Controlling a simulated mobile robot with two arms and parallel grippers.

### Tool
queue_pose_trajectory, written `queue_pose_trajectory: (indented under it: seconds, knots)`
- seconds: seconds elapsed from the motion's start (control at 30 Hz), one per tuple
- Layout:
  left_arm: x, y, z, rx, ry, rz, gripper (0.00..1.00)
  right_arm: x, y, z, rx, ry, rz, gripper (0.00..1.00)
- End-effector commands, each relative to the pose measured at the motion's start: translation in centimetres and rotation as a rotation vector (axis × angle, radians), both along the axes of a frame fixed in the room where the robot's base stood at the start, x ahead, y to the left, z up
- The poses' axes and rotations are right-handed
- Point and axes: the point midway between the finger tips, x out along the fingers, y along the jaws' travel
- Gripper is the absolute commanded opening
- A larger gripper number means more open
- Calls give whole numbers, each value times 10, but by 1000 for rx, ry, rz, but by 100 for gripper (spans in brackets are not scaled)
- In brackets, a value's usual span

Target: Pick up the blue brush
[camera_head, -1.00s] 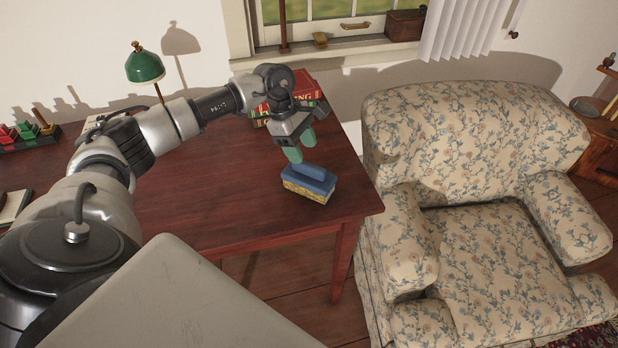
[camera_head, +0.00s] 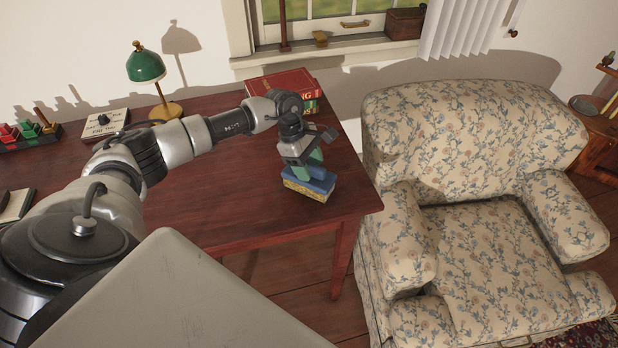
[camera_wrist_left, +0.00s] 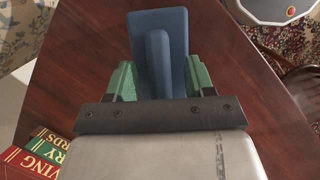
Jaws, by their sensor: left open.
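The blue brush (camera_head: 309,185) has a blue back with a raised handle and yellowish bristles below. It lies bristles down on the dark red wooden table (camera_head: 230,215), near the right front corner. My left gripper (camera_head: 308,168) is over the brush, with its green fingers pointing down. In the left wrist view, the brush (camera_wrist_left: 157,50) lies between the two open green fingers (camera_wrist_left: 160,82), one on each side of its handle. I cannot tell whether either finger touches it. My right gripper is not in view.
Red and green books (camera_head: 285,85) are stacked at the table's back right. A green lamp (camera_head: 146,68) stands at the back left. A floral armchair (camera_head: 480,150) is close to the table's right side. The front middle of the table is clear.

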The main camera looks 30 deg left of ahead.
Motion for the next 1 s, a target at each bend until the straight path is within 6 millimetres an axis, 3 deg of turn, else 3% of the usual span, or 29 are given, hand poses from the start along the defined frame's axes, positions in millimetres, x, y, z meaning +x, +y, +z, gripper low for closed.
queue_pose_trajectory:
  seconds: [0.3,0.67,1.0]
  knots:
    - [0,0,-4,0,0,0,53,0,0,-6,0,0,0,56]
    - [0,0,-3,0,0,0,0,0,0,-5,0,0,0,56]
    - [0,0,-2,0,0,0,0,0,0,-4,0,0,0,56]
